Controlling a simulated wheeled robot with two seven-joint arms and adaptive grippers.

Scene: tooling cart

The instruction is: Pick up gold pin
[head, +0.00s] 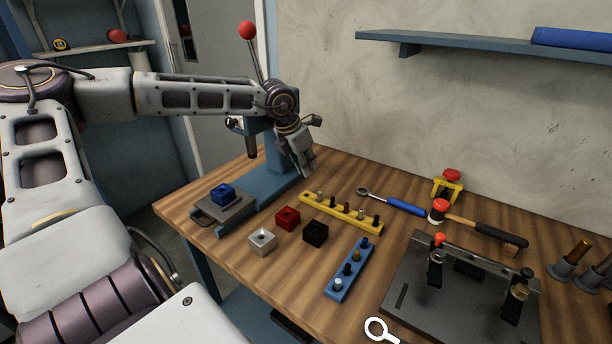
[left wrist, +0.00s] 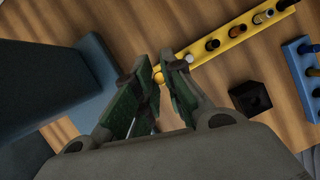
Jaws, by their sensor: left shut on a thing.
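My left gripper (head: 303,166) is above the table, near the left end of the yellow pin rack (head: 340,212). In the left wrist view its fingertips (left wrist: 164,74) are shut on a small gold thing (left wrist: 158,74), which appears to be the gold pin; the fingers hide most of it. The yellow rack (left wrist: 228,40) lies just beyond the fingertips, with several pins standing in it. A blue rack (head: 345,277) nearby also holds several pins. My right gripper is not in view.
Red (head: 288,218), black (head: 315,232) and pale grey (head: 262,242) blocks stand in front of the yellow rack. A blue press (head: 252,184) with a red-knobbed lever is beside the gripper. A blue-handled wrench (head: 405,206), a hammer (head: 490,231) and a dark fixture (head: 455,305) lie right.

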